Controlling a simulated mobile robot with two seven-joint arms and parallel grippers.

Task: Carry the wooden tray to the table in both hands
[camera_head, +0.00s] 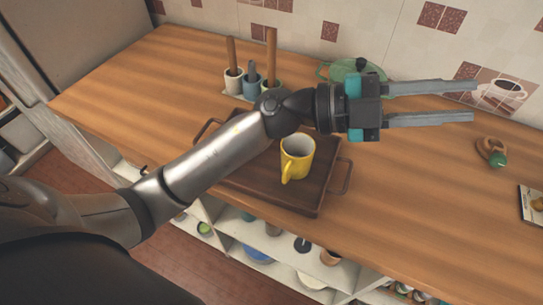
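The dark wooden tray (285,188) lies flat on the counter near its front edge, with a metal handle at each end. A yellow mug (297,157) stands upright on the tray. My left arm crosses above the tray and hides part of its left half. My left gripper (473,102) is open and empty, its two fingers apart and pointing right, above the counter to the right of the tray. It touches neither the tray nor the mug. My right gripper is not in the view.
Utensil pots (234,82) stand at the back, left of a green pot (347,68). A small wooden item with a green end (492,152) and a small box (532,205) lie at right. Shelves with dishes are below the counter.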

